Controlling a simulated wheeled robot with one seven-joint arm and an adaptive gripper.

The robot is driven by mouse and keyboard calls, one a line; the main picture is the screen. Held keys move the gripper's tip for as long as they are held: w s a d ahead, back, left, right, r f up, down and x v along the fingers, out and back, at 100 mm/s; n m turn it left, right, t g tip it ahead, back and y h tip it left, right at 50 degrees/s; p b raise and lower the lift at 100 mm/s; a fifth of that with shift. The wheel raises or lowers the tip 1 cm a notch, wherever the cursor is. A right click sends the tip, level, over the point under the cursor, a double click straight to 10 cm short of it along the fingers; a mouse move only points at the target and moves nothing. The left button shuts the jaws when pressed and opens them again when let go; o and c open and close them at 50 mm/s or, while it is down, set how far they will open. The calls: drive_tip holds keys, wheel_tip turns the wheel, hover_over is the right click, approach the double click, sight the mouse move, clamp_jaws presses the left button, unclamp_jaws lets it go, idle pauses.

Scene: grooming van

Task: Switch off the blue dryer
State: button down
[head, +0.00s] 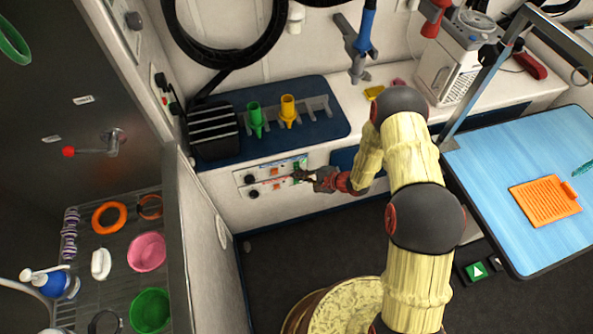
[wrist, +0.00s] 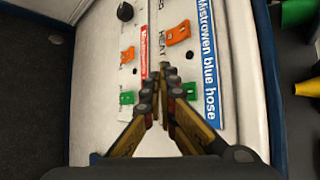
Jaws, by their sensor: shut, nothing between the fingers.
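The blue dryer's panel is on the counter front, with a blue label reading "Mistrowen blue hose" (wrist: 208,55). Its row has an orange switch (wrist: 178,33) beside the word HEAT and a green switch (wrist: 190,90) close to my fingers. In the head view this upper row shows an orange switch (head: 275,172) and a black knob (head: 249,179). I cannot tell the switch positions. A blue hose nozzle (head: 366,27) hangs on the wall. My gripper (head: 302,176) is shut and empty at the panel; its fingertips (wrist: 162,78) appear left of the green switch, contact unclear.
A second row with a red label (wrist: 143,55) has its own orange switch (wrist: 127,55) and green switch (wrist: 127,97), close by. A blue-topped table (head: 490,180) stands right. A shelf rack (head: 120,265) with bowls and bottles is left. Dark floor (head: 290,255) lies below the counter.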

drive_tip(key=shift+w+a+b, duration=0.1)
drive_tip(key=shift+w+b, duration=0.2)
drive_tip(key=shift+w, duration=0.1)
idle(0.6)
drive_tip(key=shift+s, duration=0.15)
drive_tip(key=shift+s+d, duration=0.25)
drive_tip(key=shift+s, duration=0.4)
drive_tip(key=shift+s+r, duration=0.1)
drive_tip(key=s, duration=0.1)
drive_tip(key=s+d, duration=0.1)
drive_tip(key=s, duration=0.2)
drive_tip(key=shift+s+d+r, duration=0.15)
drive_tip(key=shift+s+r, duration=0.15)
drive_tip(key=shift+r, duration=0.05)
idle(0.7)
